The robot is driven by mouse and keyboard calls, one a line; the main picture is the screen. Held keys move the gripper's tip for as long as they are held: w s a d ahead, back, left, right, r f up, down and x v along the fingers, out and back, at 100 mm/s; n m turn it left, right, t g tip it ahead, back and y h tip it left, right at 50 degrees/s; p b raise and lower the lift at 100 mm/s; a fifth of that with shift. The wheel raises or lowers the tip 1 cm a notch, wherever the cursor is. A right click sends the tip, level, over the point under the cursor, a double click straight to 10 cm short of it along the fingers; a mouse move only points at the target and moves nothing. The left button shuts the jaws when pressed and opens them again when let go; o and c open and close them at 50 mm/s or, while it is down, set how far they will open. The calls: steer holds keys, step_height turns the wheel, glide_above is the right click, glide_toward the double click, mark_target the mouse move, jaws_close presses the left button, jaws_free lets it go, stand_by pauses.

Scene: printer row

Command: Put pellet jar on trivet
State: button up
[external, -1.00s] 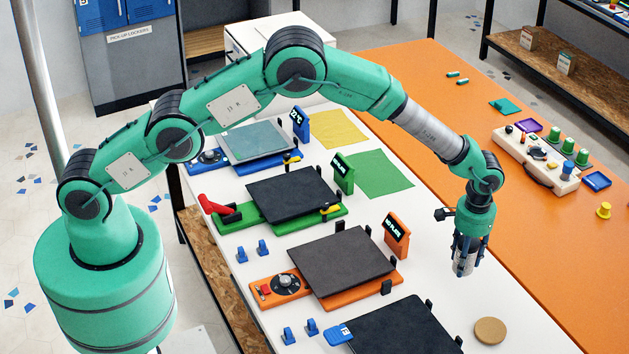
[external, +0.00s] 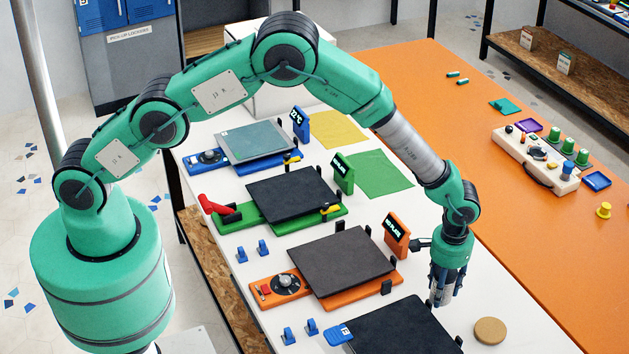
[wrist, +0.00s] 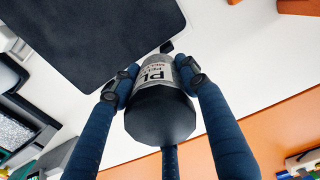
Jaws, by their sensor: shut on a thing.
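The pellet jar (wrist: 160,103) has a dark lid and a pale label with black letters. My gripper (external: 442,296) is shut on it, with blue fingers around its sides in the wrist view (wrist: 163,85). In the external view the jar (external: 440,293) shows as a grey body between the fingers, above the white table. The trivet (external: 490,331) is a round tan disc lying on the white table, to the right of and nearer than my gripper. I cannot identify the trivet in the wrist view.
A black plate (external: 395,330) lies left of the trivet. The orange printer (external: 285,286) with its dark plate is left of my gripper, its small orange display (external: 397,236) close by. An orange table (external: 560,265) lies to the right.

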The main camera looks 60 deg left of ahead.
steer(key=s, duration=0.2)
steer(key=s+d, duration=0.1)
steer(key=s, duration=0.1)
steer(key=shift+s+f+p, duration=0.1)
steer(key=shift+f+p, duration=0.2)
steer(key=shift+p, duration=0.05)
glide_above(484, 321)
steer(key=shift+d+f+p, duration=0.1)
steer(key=shift+f+p, duration=0.2)
steer(key=shift+f, duration=0.45)
stand_by(0.4)
steer(key=shift+f, duration=1.75)
steer(key=shift+f, duration=0.1)
steer(key=o, duration=1.3)
